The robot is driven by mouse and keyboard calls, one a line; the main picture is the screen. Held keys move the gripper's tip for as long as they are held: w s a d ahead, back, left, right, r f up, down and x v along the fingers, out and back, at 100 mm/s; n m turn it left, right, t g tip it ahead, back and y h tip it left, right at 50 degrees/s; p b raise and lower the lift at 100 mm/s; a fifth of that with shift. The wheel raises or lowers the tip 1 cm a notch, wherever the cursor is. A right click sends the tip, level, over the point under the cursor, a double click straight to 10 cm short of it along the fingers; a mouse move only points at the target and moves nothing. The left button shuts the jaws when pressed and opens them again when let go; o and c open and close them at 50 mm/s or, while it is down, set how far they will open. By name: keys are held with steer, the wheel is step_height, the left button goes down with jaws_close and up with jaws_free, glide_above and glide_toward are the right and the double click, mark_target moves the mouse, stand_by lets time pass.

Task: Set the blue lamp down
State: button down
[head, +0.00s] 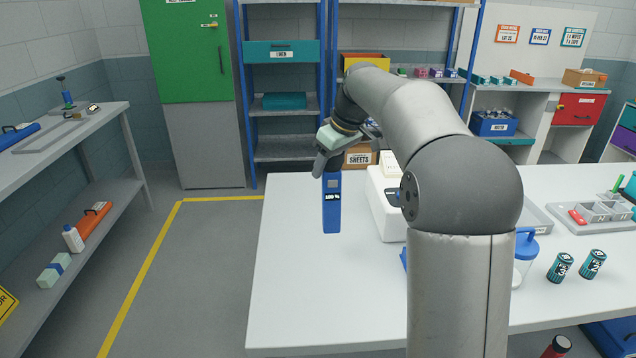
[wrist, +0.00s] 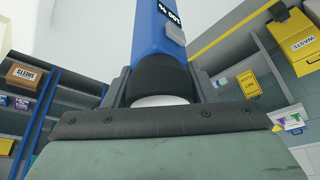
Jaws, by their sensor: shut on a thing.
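The blue lamp (head: 332,208) hangs upright below my gripper (head: 331,168) in the head view, over the left part of the white table (head: 290,280). Its lower end appears against the table top; I cannot tell whether it touches. In the wrist view, my gripper (wrist: 157,85) is shut on the dark end of the blue lamp (wrist: 160,32). The lamp has a grey button and a small dark display on its blue body.
A white box-shaped device (head: 388,208) stands right of the lamp, partly hidden by my arm. Two dark cans (head: 560,267) (head: 592,263) and a grey tray (head: 600,218) are further right. The table's left and front-left areas are clear.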

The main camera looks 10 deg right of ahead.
steer(key=x, duration=0.7)
steer(key=shift+a+f, duration=0.25)
steer(key=shift+a, duration=0.15)
steer(key=c, duration=0.6)
jaws_free()
steer(key=shift+f, duration=0.1)
steer(key=v, duration=1.2)
steer(key=shift+d, duration=0.1)
steer(key=s+a+f+m+g+h, duration=0.1)
steer(key=s+f+m, duration=0.1)
steer(key=s+f, duration=0.5)
steer(key=s+a+f+m+g, duration=0.1)
steer(key=s+f, duration=0.5)
steer(key=s, duration=1)
steer(key=s+a+f+m+g+h, duration=0.1)
steer(key=s+f+m, duration=0.3)
steer(key=s+f, duration=0.3)
steer(key=s, duration=0.5)
steer(key=shift+s+a+f+h, duration=0.3)
steer(key=shift+s, duration=0.1)
